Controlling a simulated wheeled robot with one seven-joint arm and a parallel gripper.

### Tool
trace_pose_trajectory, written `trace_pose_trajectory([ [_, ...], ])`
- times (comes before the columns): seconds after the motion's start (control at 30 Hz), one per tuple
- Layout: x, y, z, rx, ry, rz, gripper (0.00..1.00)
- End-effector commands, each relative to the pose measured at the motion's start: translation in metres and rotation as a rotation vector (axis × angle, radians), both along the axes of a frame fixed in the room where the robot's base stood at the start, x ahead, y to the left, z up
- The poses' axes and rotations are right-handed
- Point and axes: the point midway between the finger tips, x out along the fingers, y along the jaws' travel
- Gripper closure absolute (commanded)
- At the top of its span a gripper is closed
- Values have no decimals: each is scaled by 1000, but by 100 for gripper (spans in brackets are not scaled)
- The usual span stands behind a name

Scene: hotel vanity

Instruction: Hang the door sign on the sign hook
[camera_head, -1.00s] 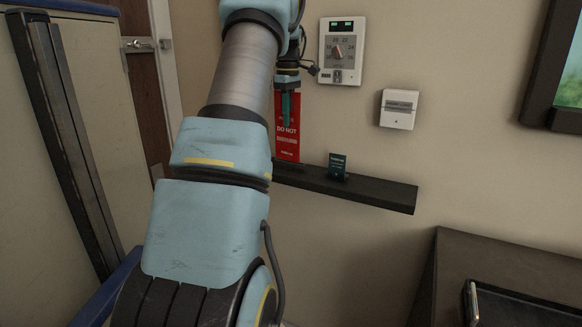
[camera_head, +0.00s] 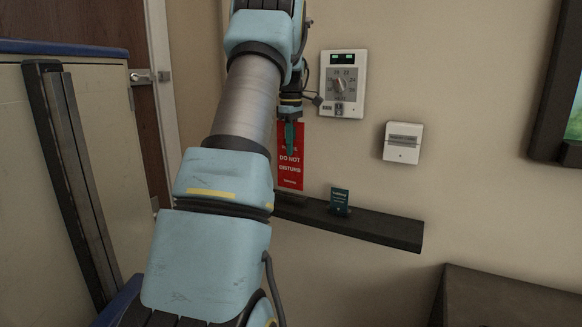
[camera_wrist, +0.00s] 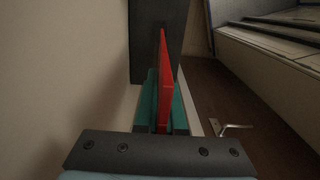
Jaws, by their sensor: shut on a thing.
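The red door sign (camera_head: 291,170), with "DO NOT DISTURB" in white, hangs upright below my gripper (camera_head: 290,138) in the head view. My gripper's teal fingers are shut on its upper part. In the wrist view the sign (camera_wrist: 165,80) shows edge-on as a red strip between the teal fingers (camera_wrist: 160,105). The sign is in front of the wall, by the left end of the dark shelf; I cannot tell whether it touches either. I cannot make out the sign hook in either view; my arm covers part of the wall.
The dark wall shelf (camera_head: 375,228) holds a small teal card (camera_head: 339,201). A thermostat (camera_head: 342,84) and a white switch plate (camera_head: 402,142) are on the wall to the right. A door with a metal handle (camera_head: 140,78) is at left, behind a cream panel (camera_head: 30,180).

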Motion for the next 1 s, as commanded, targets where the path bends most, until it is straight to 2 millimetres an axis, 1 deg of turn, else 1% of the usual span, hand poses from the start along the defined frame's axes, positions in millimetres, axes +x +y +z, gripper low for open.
trace_pose_trajectory([
  [0.13,-1,0,-15,-1,4,0,100],
  [0.3,-1,0,-39,-1,4,-1,100],
  [0.4,0,0,-48,-1,1,-1,100],
  [0.8,0,0,-54,0,0,-1,100],
  [0.83,0,0,-53,0,0,-1,90],
  [1.0,0,0,-53,0,0,-1,71],
])
